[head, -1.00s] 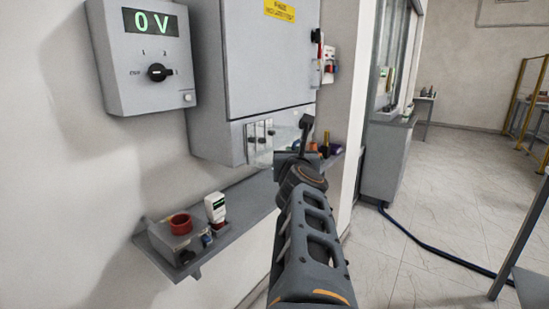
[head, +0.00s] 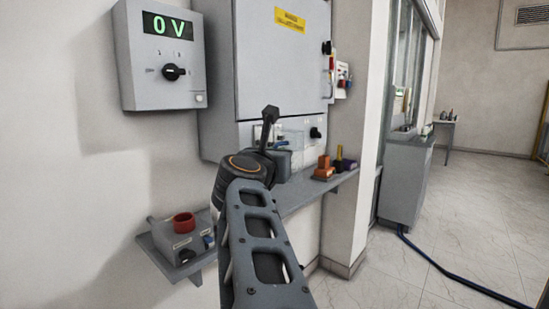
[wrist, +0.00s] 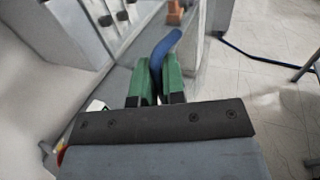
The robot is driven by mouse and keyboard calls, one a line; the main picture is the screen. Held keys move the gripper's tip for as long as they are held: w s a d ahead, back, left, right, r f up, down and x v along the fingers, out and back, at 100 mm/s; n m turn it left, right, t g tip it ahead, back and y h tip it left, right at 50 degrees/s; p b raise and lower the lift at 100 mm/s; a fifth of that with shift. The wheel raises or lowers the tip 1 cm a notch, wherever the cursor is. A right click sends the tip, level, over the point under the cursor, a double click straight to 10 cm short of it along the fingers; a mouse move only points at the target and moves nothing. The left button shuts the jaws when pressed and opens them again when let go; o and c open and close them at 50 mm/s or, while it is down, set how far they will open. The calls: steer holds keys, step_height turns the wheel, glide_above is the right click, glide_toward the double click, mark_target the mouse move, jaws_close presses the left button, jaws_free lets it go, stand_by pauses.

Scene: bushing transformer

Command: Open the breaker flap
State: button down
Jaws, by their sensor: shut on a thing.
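The grey cabinet (head: 265,60) has a lower row of breaker switches, partly hidden by my arm. A clear, flap-like cover (head: 292,136) shows there, just right of my arm; whether it is open I cannot tell. In the wrist view, my gripper (wrist: 158,88) has two green fingers shut on a blue curved piece (wrist: 163,52), which sticks up from between them and bends right. What the blue piece belongs to is unclear. A pale, see-through panel (wrist: 196,62) stands just right of it. My fingertips are hidden behind my arm in the head view.
A shelf (head: 310,190) runs below the cabinet, with orange and purple blocks (head: 325,168) on its right part. The 0 V panel (head: 165,55) hangs left. Open floor lies right, crossed by a blue hose (head: 440,272).

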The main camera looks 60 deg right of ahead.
steer(key=shift+r, duration=0.15)
steer(key=c, duration=1.2)
jaws_free()
steer(key=shift+d, duration=0.1)
